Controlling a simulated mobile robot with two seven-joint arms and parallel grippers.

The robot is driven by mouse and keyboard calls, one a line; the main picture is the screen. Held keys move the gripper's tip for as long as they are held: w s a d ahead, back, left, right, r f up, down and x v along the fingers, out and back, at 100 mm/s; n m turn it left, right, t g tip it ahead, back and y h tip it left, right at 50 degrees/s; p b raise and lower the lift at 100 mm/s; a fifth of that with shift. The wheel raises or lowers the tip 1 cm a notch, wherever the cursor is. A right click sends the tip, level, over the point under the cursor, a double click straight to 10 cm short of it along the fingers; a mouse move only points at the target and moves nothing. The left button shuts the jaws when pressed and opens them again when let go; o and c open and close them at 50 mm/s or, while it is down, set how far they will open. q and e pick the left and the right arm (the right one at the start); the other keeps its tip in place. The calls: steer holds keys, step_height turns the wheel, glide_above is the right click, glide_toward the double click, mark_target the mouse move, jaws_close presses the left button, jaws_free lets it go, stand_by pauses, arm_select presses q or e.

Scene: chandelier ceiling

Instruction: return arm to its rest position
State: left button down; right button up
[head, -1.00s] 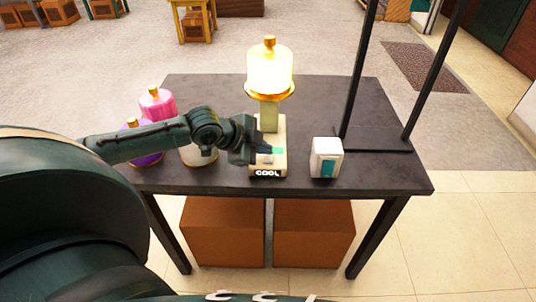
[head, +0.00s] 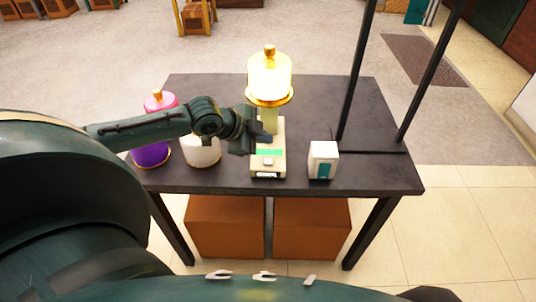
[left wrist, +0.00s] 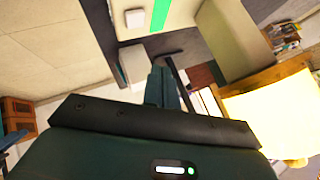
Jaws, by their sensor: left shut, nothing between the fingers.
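My left gripper (head: 262,135) is shut and empty. It is in front of the post of the beige lamp device (head: 268,172), over its base, and hides part of it; I cannot tell whether they touch. The device has a green strip, a small pale button and a dark display on its front, and a glowing, gold-rimmed lamp (head: 269,76) on top. In the left wrist view my shut fingers (left wrist: 163,85) point at the device's base (left wrist: 160,16), and the bright lamp (left wrist: 275,115) is at the right. My right gripper is not in view.
The dark table (head: 350,180) carries a white box (head: 323,160) right of the device. A purple jar (head: 149,155), a pink jar (head: 160,101) and a white jar (head: 201,151) stand left, near my arm. A black frame (head: 357,75) rises at the right. Brown boxes (head: 225,228) sit below.

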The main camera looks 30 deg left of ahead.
arm_select(q)
steer(key=shift+f, duration=0.1)
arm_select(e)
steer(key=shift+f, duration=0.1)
arm_select(q)
steer(key=s+d+f+n+p, duration=0.1)
steer(key=s+d+f+n, duration=0.2)
steer(key=s+d, duration=0.2)
steer(key=s+d+f+n+t+p, duration=0.1)
steer(key=s+d+f+n, duration=0.2)
steer(key=s+d, duration=0.3)
steer(key=s+d+f+n+t+p, duration=0.1)
steer(key=s+d+f+n, duration=0.2)
steer(key=s, duration=0.4)
steer(key=d+n, duration=0.1)
steer(key=d, duration=0.1)
steer(key=shift+s+d+f+n+p, duration=0.15)
steer(key=shift+d+f+n+p, duration=0.15)
steer(key=shift+d+p, duration=0.1)
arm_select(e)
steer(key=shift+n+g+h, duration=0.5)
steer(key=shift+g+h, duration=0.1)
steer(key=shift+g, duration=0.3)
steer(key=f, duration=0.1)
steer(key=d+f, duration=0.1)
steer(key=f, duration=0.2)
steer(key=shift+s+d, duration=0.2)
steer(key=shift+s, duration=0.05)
